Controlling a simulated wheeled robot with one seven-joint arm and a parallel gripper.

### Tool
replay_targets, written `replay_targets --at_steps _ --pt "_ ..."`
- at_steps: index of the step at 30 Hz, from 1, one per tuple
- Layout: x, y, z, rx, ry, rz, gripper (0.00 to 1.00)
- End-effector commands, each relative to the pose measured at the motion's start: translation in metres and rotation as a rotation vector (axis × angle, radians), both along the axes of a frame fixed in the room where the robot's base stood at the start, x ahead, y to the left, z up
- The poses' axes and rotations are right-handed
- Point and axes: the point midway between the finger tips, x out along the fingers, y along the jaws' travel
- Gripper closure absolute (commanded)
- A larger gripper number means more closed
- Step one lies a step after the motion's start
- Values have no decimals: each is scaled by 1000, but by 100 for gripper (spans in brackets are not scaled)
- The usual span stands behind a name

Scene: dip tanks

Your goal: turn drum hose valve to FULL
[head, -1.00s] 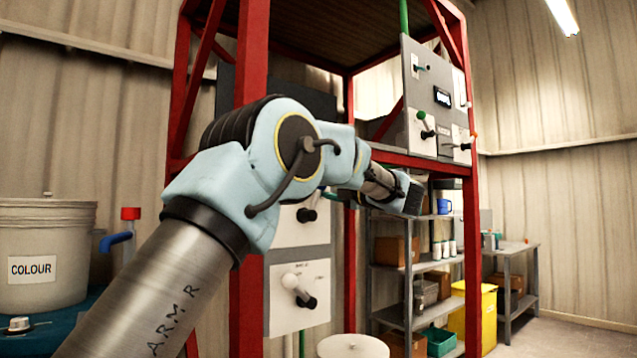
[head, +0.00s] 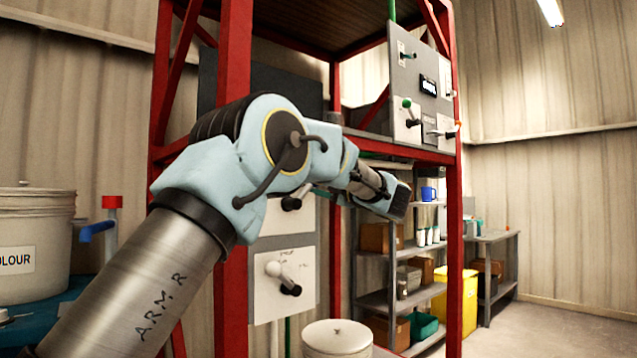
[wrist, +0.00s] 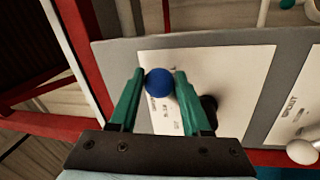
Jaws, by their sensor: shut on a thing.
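In the wrist view my gripper (wrist: 160,78) has its two green fingers closed around a blue ball knob (wrist: 159,82) on a valve lever. The knob stands in front of a white label plate (wrist: 235,75) on a grey panel. The black valve hub (wrist: 209,105) shows just right of the fingers. The plate's lettering is too small to read, so I cannot tell the setting. In the head view the upper black hub (head: 291,203) shows below my wrist. The blue knob is hidden there, and my green fingers are mostly covered by my arm.
A second valve with a white knob (head: 273,269) sits below on the same panel; it also shows in the wrist view (wrist: 302,152). Red frame posts (head: 236,200) stand close to my arm. A lidded drum (head: 337,338) stands beneath. Shelving (head: 385,300) is behind.

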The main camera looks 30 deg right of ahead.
Motion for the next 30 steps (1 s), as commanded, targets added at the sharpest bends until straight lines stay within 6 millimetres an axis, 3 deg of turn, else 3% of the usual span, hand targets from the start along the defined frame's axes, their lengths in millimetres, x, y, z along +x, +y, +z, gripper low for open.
replay_targets --at_steps 6,7,14,23,30 --pt "1 3 -6 4 8 12 100" --pt "1 3 -6 4 8 12 50" --pt "1 2 -4 2 5 7 25" --pt "-2 0 -3 0 3 3 25" --pt "-37 -7 -13 0 2 0 25"
